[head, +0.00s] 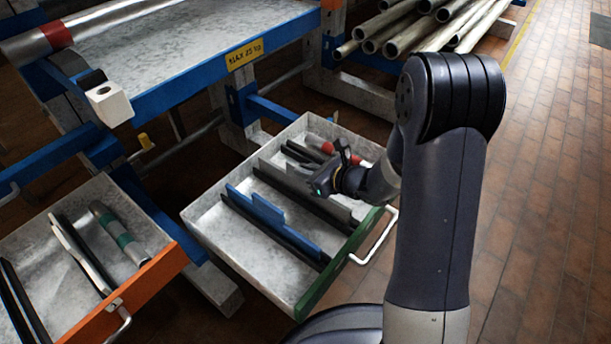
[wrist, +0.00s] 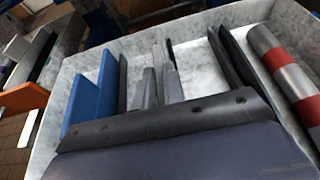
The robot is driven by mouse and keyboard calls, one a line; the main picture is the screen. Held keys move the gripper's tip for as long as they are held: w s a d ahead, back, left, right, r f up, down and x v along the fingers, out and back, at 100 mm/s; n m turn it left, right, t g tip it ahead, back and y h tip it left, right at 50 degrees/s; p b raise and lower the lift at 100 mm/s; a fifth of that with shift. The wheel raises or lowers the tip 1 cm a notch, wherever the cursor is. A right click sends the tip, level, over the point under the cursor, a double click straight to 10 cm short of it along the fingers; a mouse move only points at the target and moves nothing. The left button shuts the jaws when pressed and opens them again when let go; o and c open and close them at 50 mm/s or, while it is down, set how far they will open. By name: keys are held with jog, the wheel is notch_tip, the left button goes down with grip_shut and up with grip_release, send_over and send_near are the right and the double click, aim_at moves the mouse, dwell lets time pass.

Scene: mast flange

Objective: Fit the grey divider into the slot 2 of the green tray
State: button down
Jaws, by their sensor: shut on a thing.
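The green tray, a pulled-out metal drawer with a green front (head: 338,266), is in the middle of the head view. My gripper (head: 322,188) is over its right half and shut on the grey divider (head: 291,182). The grey divider stands roughly parallel to the dark rails; it also shows in the wrist view (wrist: 151,88), partly hidden by my gripper. I cannot tell whether its lower edge is inside a slot. A blue divider (head: 272,222) stands in dark rails to the left, also in the wrist view (wrist: 89,97).
Dark rails (wrist: 229,60) and a grey tube with red bands (wrist: 286,68) lie on the tray's right side. An orange-fronted drawer (head: 140,292) is at the left. A blue rack beam (head: 190,82) passes behind the tray. A white handle (head: 377,240) sticks out in front.

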jog(key=shift+f, duration=0.35)
jog(key=shift+f, duration=0.1)
jog(key=c, duration=1.5)
grip_release()
jog(key=shift+r, duration=0.25)
jog(key=shift+s+d+r+p, duration=0.15)
jog(key=shift+d+r+p, duration=0.05)
jog(key=shift+d+p, duration=0.1)
jog(key=p+v, duration=0.3)
jog(key=v, duration=0.6)
jog(key=shift+s+d+r, duration=0.1)
jog(key=shift+s+d, duration=0.1)
jog(key=shift+d, duration=0.05)
jog(key=shift+v, duration=0.85)
